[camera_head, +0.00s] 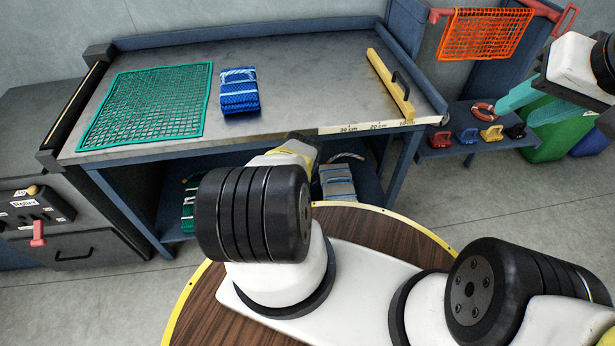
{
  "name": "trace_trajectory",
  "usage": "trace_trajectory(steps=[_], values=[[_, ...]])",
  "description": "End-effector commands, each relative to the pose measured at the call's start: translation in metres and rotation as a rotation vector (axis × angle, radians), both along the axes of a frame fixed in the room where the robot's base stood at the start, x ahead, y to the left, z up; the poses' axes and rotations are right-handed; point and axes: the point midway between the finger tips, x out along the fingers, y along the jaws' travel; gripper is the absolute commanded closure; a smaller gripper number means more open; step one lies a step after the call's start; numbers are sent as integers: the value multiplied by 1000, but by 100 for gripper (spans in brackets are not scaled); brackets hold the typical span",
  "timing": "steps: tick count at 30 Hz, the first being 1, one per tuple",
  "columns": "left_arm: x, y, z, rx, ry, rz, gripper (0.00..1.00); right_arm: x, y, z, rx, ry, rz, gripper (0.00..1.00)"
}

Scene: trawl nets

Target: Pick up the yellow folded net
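No yellow folded net shows clearly in the head view. A blue folded net (238,90) lies on the metal table at its back middle. A pale grey folded net (337,184) lies on the shelf under the table, partly covered by my own arm. A green bundle (190,205) on the same shelf is also partly hidden. My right gripper (552,118) is at the right edge, with two teal fingers apart and nothing visible between them. It is far from the nets on the table. My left gripper cannot be seen.
A green net (148,105) is spread flat on the metal table (305,75). A yellow bar with a black handle (390,85) lies at its right. An orange net (486,33) hangs at the back right. Small coloured items sit on a low shelf (445,153). Table centre is clear.

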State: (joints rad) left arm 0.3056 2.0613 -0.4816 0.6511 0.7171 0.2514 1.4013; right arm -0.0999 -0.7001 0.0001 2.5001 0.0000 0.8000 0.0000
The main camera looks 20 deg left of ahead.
Motion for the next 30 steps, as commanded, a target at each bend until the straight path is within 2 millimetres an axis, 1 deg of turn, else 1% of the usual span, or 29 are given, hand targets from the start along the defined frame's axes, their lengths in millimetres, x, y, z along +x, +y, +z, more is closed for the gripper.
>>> trace_trajectory(steps=[2,5,6,8,30], values=[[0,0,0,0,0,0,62,0,0,0,0,0,0,62],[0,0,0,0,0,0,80,0,0,0,0,0,0,62],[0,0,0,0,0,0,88,0,0,0,0,0,0,62],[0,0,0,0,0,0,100,0,0,0,0,0,0,62],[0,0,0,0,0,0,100,0,0,0,0,0,0,62]])
